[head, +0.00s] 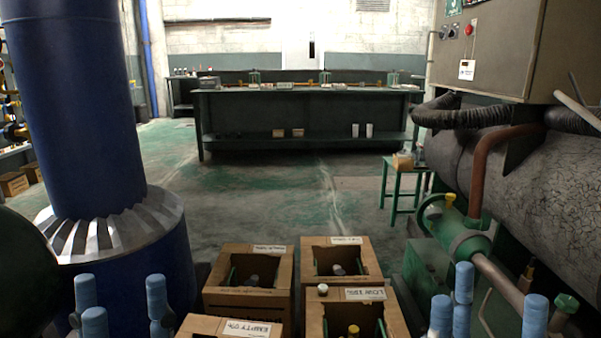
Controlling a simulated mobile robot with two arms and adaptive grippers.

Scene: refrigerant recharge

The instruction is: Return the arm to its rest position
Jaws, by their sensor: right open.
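My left gripper (121,302) shows at the bottom left, its blue padded fingers pointing up with a wide gap between them. It is open and I see nothing in it. My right gripper (494,308) shows at the bottom right, its blue fingers also spread apart. It is open, with no object visible between its fingers. Both grippers are low in the head view, on either side of the cardboard boxes. The arm links behind the fingers are mostly out of the picture.
Several open cardboard boxes (213,299) holding bottles stand at bottom centre. A blue column (75,110) stands left. A green valve and pipe (450,228), a black cylinder (545,185) and a control box (515,50) are right. A green stool (404,187) and long bench (300,110) stand beyond clear floor.

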